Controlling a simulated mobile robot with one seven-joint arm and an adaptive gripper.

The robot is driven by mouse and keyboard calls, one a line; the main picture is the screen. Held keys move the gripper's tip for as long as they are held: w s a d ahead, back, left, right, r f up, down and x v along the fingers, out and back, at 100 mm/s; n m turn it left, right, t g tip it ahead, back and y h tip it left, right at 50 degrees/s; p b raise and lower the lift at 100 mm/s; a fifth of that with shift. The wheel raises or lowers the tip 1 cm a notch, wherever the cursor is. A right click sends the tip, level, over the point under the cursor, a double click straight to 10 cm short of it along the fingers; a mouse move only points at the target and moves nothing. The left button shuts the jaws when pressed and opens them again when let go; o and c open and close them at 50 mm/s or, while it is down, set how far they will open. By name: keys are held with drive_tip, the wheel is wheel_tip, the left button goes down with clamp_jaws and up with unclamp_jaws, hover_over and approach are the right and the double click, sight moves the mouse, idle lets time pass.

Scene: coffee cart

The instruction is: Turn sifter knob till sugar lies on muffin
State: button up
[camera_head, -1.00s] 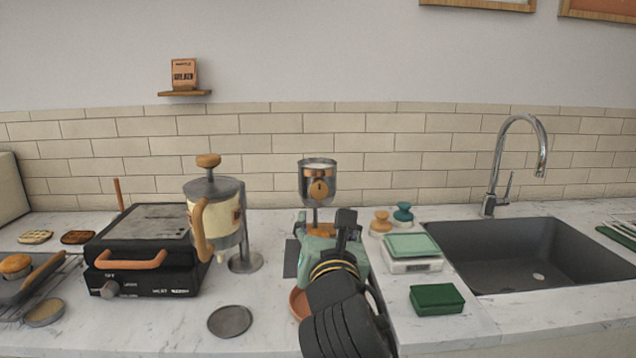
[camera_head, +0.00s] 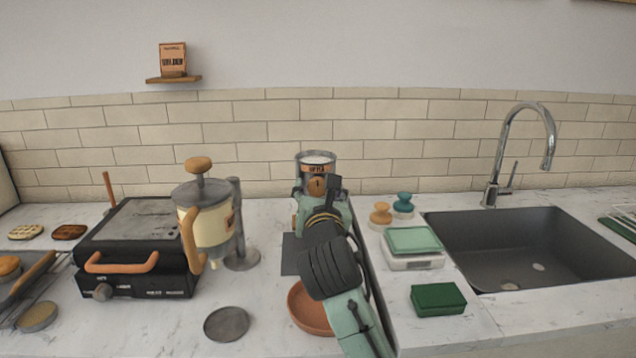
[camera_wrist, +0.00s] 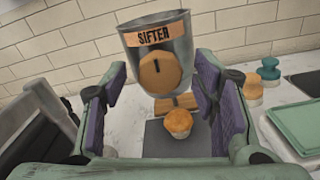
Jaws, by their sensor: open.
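The sifter (camera_wrist: 158,30) is a metal cup with a copper label band, filled with white sugar at the top in the head view (camera_head: 317,160). Its round wooden knob (camera_wrist: 160,74) faces me with a dark upright slot mark; it also shows in the head view (camera_head: 317,185). My gripper (camera_wrist: 158,92) is open, its purple-padded fingers either side of the knob, with gaps showing on both sides. The muffin (camera_wrist: 178,123) sits below the sifter on a dark plate (camera_wrist: 155,142). Its top looks golden brown, with no white visible. My arm hides the muffin in the head view.
A terracotta bowl (camera_head: 308,315) is under my arm. A batter dispenser (camera_head: 207,225) and a griddle press (camera_head: 140,250) stand left. A scale (camera_head: 413,245), green sponge (camera_head: 437,299) and sink (camera_head: 540,250) are right. A round grey disc (camera_head: 227,323) lies in front.

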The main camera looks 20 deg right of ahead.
drive_tip(key=shift+w+d, duration=0.1)
drive_tip(key=shift+w, duration=0.25)
drive_tip(key=shift+c, duration=0.3)
drive_tip(key=c, duration=1.1)
